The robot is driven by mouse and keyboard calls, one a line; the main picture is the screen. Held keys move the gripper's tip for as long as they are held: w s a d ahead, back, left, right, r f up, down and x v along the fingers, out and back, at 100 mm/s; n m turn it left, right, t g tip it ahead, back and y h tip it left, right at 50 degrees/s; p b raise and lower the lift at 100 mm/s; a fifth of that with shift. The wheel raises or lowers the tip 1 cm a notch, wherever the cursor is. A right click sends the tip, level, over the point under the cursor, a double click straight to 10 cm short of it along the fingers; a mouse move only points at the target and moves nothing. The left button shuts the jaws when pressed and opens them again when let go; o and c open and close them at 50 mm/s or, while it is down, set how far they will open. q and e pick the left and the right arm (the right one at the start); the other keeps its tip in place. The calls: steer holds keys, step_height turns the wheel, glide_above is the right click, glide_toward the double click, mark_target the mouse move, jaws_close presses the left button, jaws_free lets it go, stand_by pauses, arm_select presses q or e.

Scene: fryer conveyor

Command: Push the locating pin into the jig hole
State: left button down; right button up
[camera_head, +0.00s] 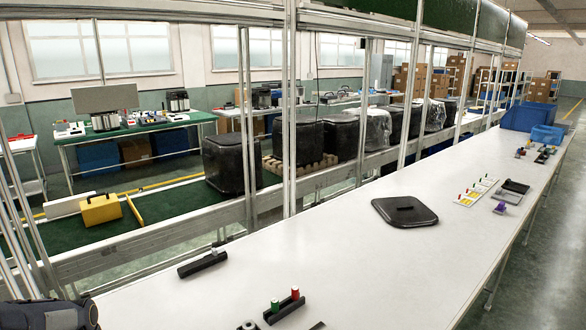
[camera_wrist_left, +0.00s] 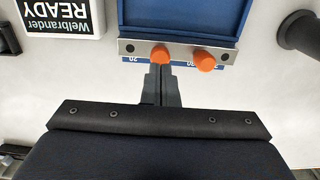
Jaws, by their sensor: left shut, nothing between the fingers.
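In the left wrist view, a blue jig (camera_wrist_left: 182,32) with a grey metal strip (camera_wrist_left: 130,47) along its near edge is at the top. Two orange-headed pins sit at the strip: a left one (camera_wrist_left: 160,54) and a right one (camera_wrist_left: 205,61). The right head appears larger and lower in the picture. How deep either pin sits cannot be told. My left gripper (camera_wrist_left: 160,74) is shut and empty, its fingertips just below the left orange head; whether they touch it is unclear. The head view shows neither gripper's fingers.
In the head view, a long white table (camera_head: 340,265) holds a black holder with red and green pegs (camera_head: 285,308) and a flat black lid (camera_head: 404,212).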

arm_select(q)
steer(key=shift+f+b, duration=0.95)
steer(key=shift+f, duration=0.3)
steer(key=shift+r+p, duration=2.05)
steer(key=shift+r, duration=1.05)
